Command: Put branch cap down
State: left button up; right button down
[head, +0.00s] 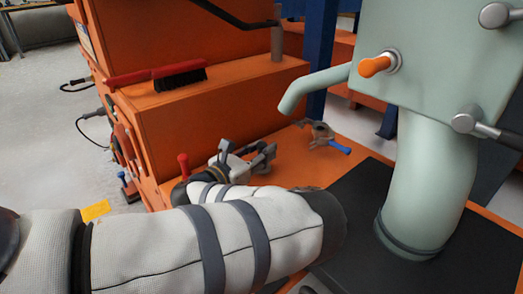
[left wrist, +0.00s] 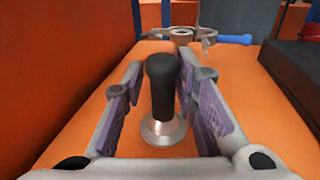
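What looks like the branch cap (left wrist: 163,130), a shiny metal disc with an upright black knob, stands on the orange surface in the left wrist view. My left gripper (head: 247,157) is low over the orange deck in the head view. In the left wrist view its two purple-padded fingers (left wrist: 167,74) are open on either side of the knob, with a visible gap on both sides. The cap cannot be made out in the head view, where the gripper and arm cover that spot. My right gripper is not in view.
A metal clamp with a blue handle (head: 322,136) lies farther back on the deck; it also shows in the left wrist view (left wrist: 190,38). A pale green housing with a spout (head: 310,88) stands right. An orange box with a red brush (head: 165,78) is at left.

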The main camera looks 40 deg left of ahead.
pick_arm(q)
jog(key=shift+r, duration=0.2)
jog(key=shift+s, duration=0.35)
jog(key=s, duration=0.3)
jog(key=s+p, duration=0.1)
jog(key=s, duration=0.3)
jog(key=s+d+p, duration=0.1)
jog(key=s, duration=0.3)
jog(key=shift+s+d+r, duration=0.1)
jog(key=shift+s+r, duration=0.05)
jog(key=shift+r, duration=0.15)
